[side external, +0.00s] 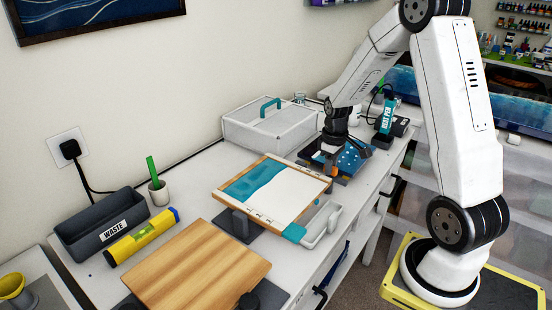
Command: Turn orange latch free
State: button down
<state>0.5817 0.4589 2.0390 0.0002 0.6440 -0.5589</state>
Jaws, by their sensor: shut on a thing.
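My gripper (332,144) points down over a dark blue panel (351,161) on the far part of the white bench. It is shut on the orange latch (328,148), which shows as a small orange patch right under the fingers. The latch is small here, and the fingers hide part of it, so I cannot tell which way it is turned. Another small orange piece (328,169) shows at the panel's near edge.
A teal-and-white board (290,190) on a stand is just nearer than the panel, with a white tray (320,222) beside it. A white box with a teal handle (262,125) stands behind. A teal heat pen (386,113) stands right of my gripper. A wooden board (195,265) lies in front.

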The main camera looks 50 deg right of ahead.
dwell(0.4)
jog(key=c, duration=0.6)
grip_release()
jog(key=shift+o, duration=0.2)
jog(key=shift+r, duration=0.15)
jog(key=shift+r, duration=3.8)
